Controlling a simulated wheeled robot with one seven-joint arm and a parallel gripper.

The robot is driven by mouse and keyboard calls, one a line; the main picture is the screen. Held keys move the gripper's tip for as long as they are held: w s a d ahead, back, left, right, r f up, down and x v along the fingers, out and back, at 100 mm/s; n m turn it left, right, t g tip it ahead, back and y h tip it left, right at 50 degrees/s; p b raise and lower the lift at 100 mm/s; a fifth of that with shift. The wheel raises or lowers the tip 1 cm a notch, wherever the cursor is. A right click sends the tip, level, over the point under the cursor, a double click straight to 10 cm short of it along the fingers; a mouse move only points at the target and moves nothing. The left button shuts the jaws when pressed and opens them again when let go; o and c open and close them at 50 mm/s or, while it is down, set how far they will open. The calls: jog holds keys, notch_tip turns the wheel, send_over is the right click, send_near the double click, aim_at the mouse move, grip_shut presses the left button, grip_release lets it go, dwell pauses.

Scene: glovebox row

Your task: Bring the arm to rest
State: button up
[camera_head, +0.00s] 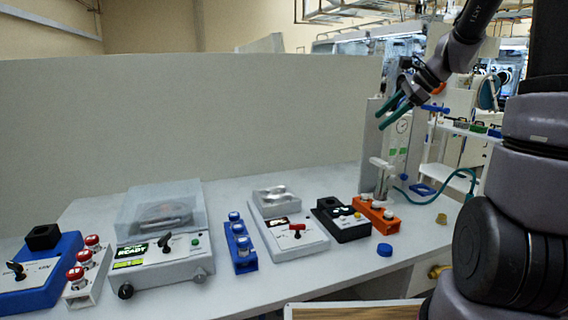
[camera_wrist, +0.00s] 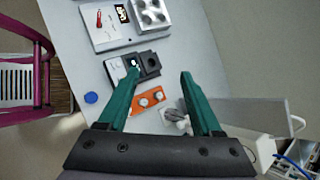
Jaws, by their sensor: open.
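My gripper (camera_head: 392,113) is raised in the air over the right end of the white bench (camera_head: 330,262) in the head view. Its two green fingers are apart with nothing between them. In the wrist view my gripper (camera_wrist: 158,82) looks down on the bench, with an orange rack (camera_wrist: 148,102) lying below and between the fingers. My arm comes in from the upper right of the head view, and its lower links fill the right side.
The bench holds a centrifuge-like device (camera_head: 160,240), a blue vial rack (camera_head: 240,246), a grey device (camera_head: 290,235), a black device (camera_head: 342,220) and the orange rack (camera_head: 376,214). A blue cap (camera_head: 384,249) lies near the front edge. A pale partition (camera_head: 190,120) stands behind.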

jog(key=s+a+r+n+t+h, duration=0.1)
jog(key=s+r+n+h, duration=0.1)
jog(key=s+n, duration=0.5)
jog(key=s+a+r+n+t+h, duration=0.1)
jog(key=s+n, duration=0.6)
jog(key=s, duration=0.9)
notch_tip(320, 180, up, 3)
jog(key=shift+s+a+r+t+h, duration=0.15)
jog(key=shift+a+t+h, duration=0.25)
jog(key=shift+a+h, duration=0.55)
